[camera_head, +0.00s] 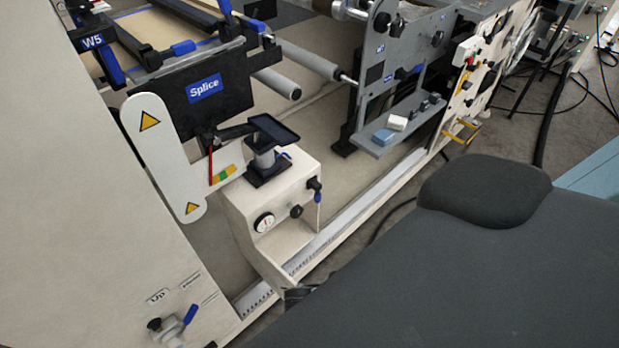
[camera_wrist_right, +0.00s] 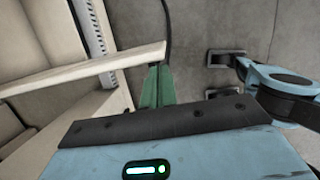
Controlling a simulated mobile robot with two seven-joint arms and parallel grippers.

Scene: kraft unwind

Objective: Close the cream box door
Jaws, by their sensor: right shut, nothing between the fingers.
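The cream box (camera_head: 278,212) stands low in the middle of the head view, with a round gauge and dark knobs on its front. In the right wrist view a cream panel (camera_wrist_right: 90,72), seen nearly edge-on, stretches from the left edge to the middle; it looks like the door, standing out from the cream surfaces. My right gripper's green fingers (camera_wrist_right: 152,86) are shut and empty, right by the panel's free end. I cannot tell whether they touch it. The door's angle is not clear in the head view. My left gripper is not in view.
A black post with a flat top (camera_head: 272,133) stands on the box. A white slotted rail (camera_head: 335,232) runs along the floor beside it. A cream cabinet with a blue-handled valve (camera_head: 188,315) is at left. Grey floor (camera_wrist_right: 205,25) shows beyond the fingers.

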